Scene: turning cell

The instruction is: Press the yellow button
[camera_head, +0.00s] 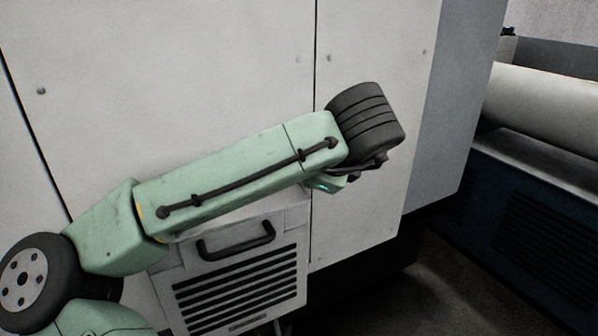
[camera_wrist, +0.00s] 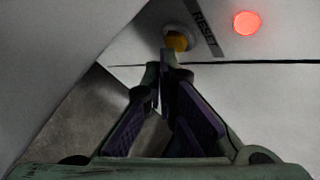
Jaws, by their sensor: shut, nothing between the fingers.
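The yellow button (camera_wrist: 176,41) shows in the wrist view at the top middle, set in a pale round collar on a light panel. A dark label reading RESET (camera_wrist: 207,28) is beside it on the right. My gripper (camera_wrist: 161,69) is shut and empty, its fingertips just below the button in the picture and overlapping its lower edge. I cannot tell whether they touch it. In the head view my arm reaches across a light machine cabinet (camera_head: 170,70), and the button and fingertips are hidden there.
A lit red round lamp (camera_wrist: 247,23) sits right of the label. A dark seam runs across the panel below it. In the head view a vented panel with a black handle (camera_head: 236,243) is below my arm. A pale cylinder (camera_head: 545,107) lies at the right.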

